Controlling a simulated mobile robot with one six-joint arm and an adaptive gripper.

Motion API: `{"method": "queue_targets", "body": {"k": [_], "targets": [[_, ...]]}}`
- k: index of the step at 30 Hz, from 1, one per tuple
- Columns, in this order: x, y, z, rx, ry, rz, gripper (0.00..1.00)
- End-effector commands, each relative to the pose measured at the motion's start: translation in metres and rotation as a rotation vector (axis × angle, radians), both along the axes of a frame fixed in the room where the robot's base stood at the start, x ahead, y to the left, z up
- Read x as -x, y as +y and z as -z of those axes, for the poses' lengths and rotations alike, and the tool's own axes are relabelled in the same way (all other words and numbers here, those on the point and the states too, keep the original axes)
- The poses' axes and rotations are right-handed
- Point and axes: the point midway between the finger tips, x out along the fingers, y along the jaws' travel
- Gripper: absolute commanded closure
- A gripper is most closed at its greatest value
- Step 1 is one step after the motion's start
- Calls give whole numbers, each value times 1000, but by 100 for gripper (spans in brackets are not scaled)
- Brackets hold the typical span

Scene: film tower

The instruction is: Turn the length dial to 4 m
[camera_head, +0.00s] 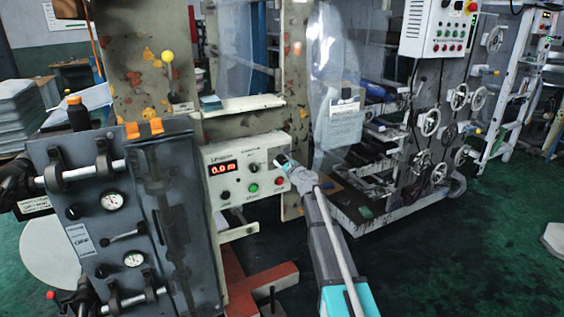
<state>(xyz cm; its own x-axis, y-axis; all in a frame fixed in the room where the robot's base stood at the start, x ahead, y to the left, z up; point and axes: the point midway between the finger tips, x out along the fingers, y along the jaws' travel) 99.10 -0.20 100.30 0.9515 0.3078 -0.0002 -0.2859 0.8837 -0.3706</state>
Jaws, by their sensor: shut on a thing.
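The cream control panel (240,205) stands in the middle of the camera_head view. My gripper (281,161) is at the panel's upper right, small in view, with my arm reaching up from the lower right. It is shut on a small part at the panel face, apparently the length dial, which the gripper hides. The dial's pointer and scale cannot be read.
A green button (253,189) and a red button (279,181) sit just below my gripper, close to it. A grey gauge unit (115,225) stands at the left. A machine with several handwheels (430,122) stands behind at right. Green floor is open at lower right.

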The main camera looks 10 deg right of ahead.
Motion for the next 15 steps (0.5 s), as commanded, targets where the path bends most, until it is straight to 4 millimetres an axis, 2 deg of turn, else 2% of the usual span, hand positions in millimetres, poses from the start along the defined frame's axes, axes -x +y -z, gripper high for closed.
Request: {"method": "queue_targets", "body": {"k": [15], "targets": [[-1,-1,-1,465,-150,0,94]]}}
